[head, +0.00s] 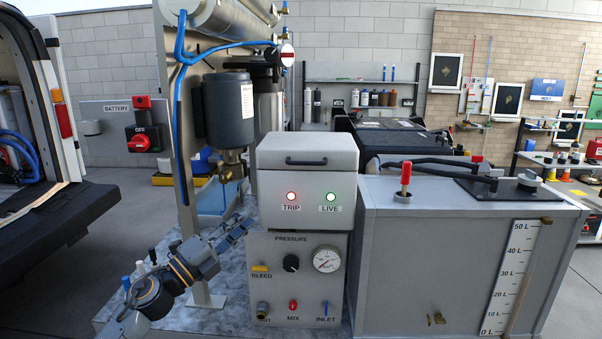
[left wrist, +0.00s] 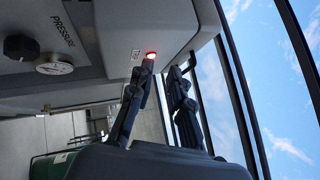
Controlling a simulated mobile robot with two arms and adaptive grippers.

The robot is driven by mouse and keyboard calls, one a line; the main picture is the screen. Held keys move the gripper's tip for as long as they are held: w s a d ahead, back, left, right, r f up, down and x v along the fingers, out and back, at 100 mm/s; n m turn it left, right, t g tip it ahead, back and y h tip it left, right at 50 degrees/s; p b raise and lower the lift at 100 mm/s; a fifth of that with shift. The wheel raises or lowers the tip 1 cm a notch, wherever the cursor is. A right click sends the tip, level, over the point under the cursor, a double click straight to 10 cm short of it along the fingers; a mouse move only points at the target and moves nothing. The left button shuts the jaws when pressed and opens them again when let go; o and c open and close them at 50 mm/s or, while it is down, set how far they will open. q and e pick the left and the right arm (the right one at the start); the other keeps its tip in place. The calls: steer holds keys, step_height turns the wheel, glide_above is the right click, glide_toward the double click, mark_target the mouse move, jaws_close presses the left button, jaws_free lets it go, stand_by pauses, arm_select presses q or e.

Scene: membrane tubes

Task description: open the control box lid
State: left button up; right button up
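The control box (head: 303,200) is pale grey, with a red TRIP light and a green LIVE light on its front. Its lid (head: 335,142) lies down on top, with a dark bar handle (head: 306,161) on its front face. My left gripper (head: 246,227) is below and left of the box's lights, near its lower left corner, apart from the handle. In the left wrist view, its two dark fingers (left wrist: 163,68) stand apart with nothing between them, and the red light shows near one fingertip. My right gripper is not in view.
Below the box is a pressure panel (head: 268,292) with a gauge, knobs and fittings. A large grey tank (head: 440,265) stands close on the right. A dark filter housing (head: 222,108), blue hose (head: 181,75) and metal post (head: 177,215) stand on the left.

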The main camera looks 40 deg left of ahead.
mark_target(302, 164)
arm_select(q)
steer(key=s+d+r+m+h, duration=0.2)
steer(key=d+r+m+h, duration=0.2)
steer(key=d+r, duration=0.15)
steer(key=p+x, duration=0.1)
steer(key=x, duration=0.3)
steer(key=a+p+x, duration=0.1)
steer(key=p+x, duration=0.1)
steer(key=x, duration=0.2)
steer(key=p+x, duration=0.2)
steer(key=x, duration=0.2)
steer(key=shift+w+a+r, duration=0.15)
steer(key=shift+w+r, duration=0.15)
steer(key=shift+w, duration=0.1)
steer(key=shift+w+d+p, duration=0.2)
steer(key=shift+w+p, duration=0.2)
steer(key=shift+w, duration=0.05)
jaws_close()
